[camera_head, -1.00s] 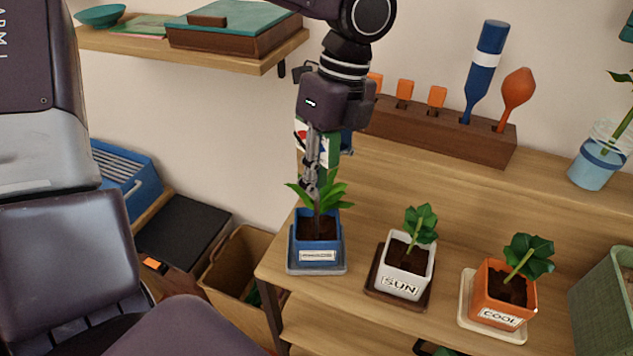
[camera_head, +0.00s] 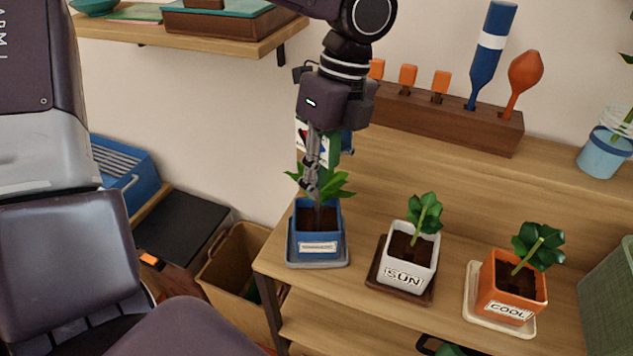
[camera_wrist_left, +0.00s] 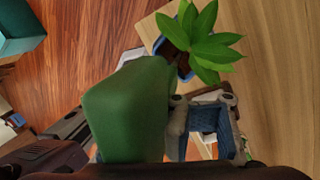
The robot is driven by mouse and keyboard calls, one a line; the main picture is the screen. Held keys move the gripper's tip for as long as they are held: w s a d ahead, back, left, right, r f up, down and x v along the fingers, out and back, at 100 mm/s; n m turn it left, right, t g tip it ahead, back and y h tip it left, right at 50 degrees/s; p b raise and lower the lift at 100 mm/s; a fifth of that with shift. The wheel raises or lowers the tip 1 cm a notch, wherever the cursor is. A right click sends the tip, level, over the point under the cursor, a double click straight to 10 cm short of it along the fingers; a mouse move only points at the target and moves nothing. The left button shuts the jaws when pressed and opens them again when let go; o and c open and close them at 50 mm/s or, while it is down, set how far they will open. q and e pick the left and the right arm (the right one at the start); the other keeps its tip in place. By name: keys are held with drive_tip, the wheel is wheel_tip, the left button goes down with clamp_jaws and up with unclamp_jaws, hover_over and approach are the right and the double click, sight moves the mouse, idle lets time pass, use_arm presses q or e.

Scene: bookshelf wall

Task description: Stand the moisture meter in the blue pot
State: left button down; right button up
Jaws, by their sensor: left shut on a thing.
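The moisture meter (camera_head: 332,150) has a green body and a pale face with red and blue marks. My left gripper (camera_head: 313,188) is shut on it, above the blue pot (camera_head: 319,242). The meter's green body also fills the middle of the left wrist view (camera_wrist_left: 130,110). The blue pot stands on a grey-blue saucer at the shelf's left end and holds dark soil and a leafy plant. The gripper fingers overlap the leaves in the head view. The probe's lower end is hard to make out, so I cannot tell whether it touches the soil. My right gripper is out of view.
A white SUN pot (camera_head: 409,257) and an orange COOL pot (camera_head: 512,288) stand to the right, each with a plant. A wooden rack (camera_head: 450,122) with orange and blue handles stands behind. A brown bin (camera_head: 232,290) is below left.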

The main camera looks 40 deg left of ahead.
sight(326, 138)
use_arm(q)
drive_tip(key=shift+f, duration=0.35)
drive_tip(key=c, duration=1.2)
unclamp_jaws()
drive_tip(key=shift+o, duration=0.6)
drive_tip(key=o, duration=0.7)
drive_tip(key=shift+r, duration=0.1)
drive_tip(key=p+v, duration=0.2)
drive_tip(key=v, duration=0.2)
drive_tip(key=p+v, duration=0.3)
drive_tip(key=v, duration=0.1)
drive_tip(key=shift+s+r, duration=0.15)
drive_tip(key=shift+r, duration=0.3)
